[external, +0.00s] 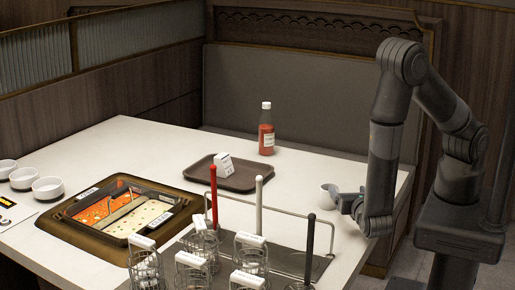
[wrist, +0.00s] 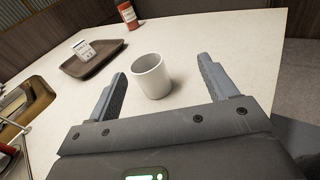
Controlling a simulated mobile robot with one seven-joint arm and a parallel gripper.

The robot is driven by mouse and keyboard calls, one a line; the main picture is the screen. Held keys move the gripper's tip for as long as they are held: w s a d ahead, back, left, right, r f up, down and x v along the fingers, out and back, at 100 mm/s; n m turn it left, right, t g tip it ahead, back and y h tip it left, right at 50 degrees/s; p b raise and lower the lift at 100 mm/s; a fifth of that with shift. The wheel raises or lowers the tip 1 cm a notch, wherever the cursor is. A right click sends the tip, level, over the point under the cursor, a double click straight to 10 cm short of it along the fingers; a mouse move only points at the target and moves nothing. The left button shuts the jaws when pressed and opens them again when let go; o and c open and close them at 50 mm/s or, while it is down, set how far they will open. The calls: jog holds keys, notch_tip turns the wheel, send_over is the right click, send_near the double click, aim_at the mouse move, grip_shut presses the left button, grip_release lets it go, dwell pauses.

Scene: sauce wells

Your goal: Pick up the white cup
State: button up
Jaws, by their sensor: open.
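The white cup (external: 329,196) stands upright on the right part of the white table, just left of my gripper in the external view. In the wrist view the white cup (wrist: 151,76) is near the middle, ahead of the palm, with its open rim up. My gripper (wrist: 162,77) is open, with one finger to each side of the cup, the left finger closer to it than the right. In the external view my gripper (external: 347,203) is low over the table beside the cup, partly hidden by my own wrist.
A brown tray (external: 240,184) with a small white card holder (external: 223,164) and a red sauce bottle (external: 266,130) stand farther back. A metal rack (external: 296,262) with wire baskets and upright handles is at the front. A hot pot (external: 77,238) and several white bowls (external: 48,188) are left.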

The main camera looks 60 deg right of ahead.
jog(key=a+f+n+t, duration=0.1)
jog(key=a+f+n+t+y, duration=0.1)
jog(key=n, duration=0.1)
jog(key=shift+s+a+f+t, duration=0.15)
jog(key=shift+s+f+t, duration=0.2)
jog(key=shift+f+t, duration=0.05)
jog(key=shift+w, duration=0.1)
jog(key=x, duration=0.5)
jog(key=shift+w+f, duration=0.1)
jog(key=shift+w, duration=0.05)
jog(key=x, duration=0.5)
jog(key=shift+w+f, duration=0.2)
jog(key=shift+f, duration=0.15)
jog(key=c, duration=1.1)
